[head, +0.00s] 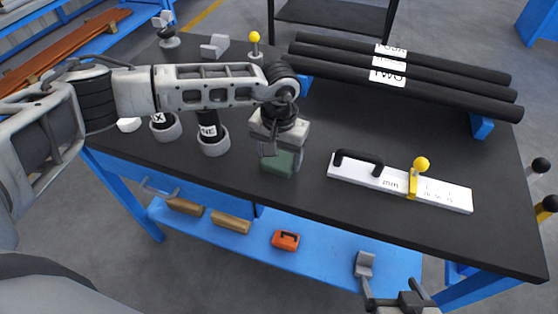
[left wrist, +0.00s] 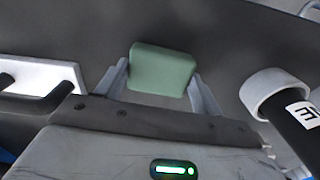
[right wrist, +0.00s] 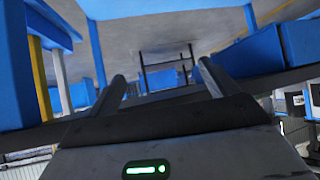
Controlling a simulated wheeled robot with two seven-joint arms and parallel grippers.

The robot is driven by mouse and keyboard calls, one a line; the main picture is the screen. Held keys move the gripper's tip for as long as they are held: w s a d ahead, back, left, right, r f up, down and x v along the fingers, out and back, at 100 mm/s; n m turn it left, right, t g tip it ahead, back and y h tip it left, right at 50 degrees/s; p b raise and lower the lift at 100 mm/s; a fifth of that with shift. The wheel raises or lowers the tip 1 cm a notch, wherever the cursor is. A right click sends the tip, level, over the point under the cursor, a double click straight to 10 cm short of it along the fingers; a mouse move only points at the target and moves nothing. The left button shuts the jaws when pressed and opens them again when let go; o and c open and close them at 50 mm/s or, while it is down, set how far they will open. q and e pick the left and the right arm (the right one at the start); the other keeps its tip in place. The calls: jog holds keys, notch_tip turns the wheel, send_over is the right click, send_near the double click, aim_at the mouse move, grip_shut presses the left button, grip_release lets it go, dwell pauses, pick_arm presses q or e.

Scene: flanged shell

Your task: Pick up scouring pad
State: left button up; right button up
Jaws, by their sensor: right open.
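The scouring pad is a green block (head: 279,163) on the dark bench top near its front edge. My left gripper (head: 282,154) is directly over it, pointing down. In the left wrist view the pad (left wrist: 162,70) shows between the two open fingers, with a small gap at the left finger; whether the right finger touches it I cannot tell. The gripper's body hides part of the pad's top in the head view. My right gripper (head: 394,287) is open and empty, low at the front, off the bench.
A white measuring bar (head: 440,193) with a black handle and yellow slider lies right of the pad. Black cylinders with pale collars (head: 213,141) stand to its left. Three black pipes (head: 400,75) lie behind. A blue lower shelf (head: 325,262) holds an orange item (head: 286,240).

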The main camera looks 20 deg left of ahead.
pick_arm(q)
jog(key=shift+r, duration=0.15)
jog(key=shift+r, duration=0.2)
notch_tip(320, 180, up, 2)
jog(key=shift+w+r+b, duration=0.1)
jog(key=shift+b, duration=0.65)
jog(key=s+d+r+b, duration=0.2)
jog(key=s+r+b, duration=0.1)
jog(key=s+r, duration=0.7)
jog(key=s, duration=0.4)
jog(key=shift+d, duration=0.25)
pick_arm(e)
jog(key=shift+a+f, duration=0.2)
jog(key=shift+f, duration=0.3)
jog(key=shift+a+f, duration=0.2)
jog(key=shift+f, duration=0.25)
pick_arm(q)
jog(key=shift+r, duration=0.1)
jog(key=shift+o, duration=0.8)
jog(key=shift+c, duration=0.4)
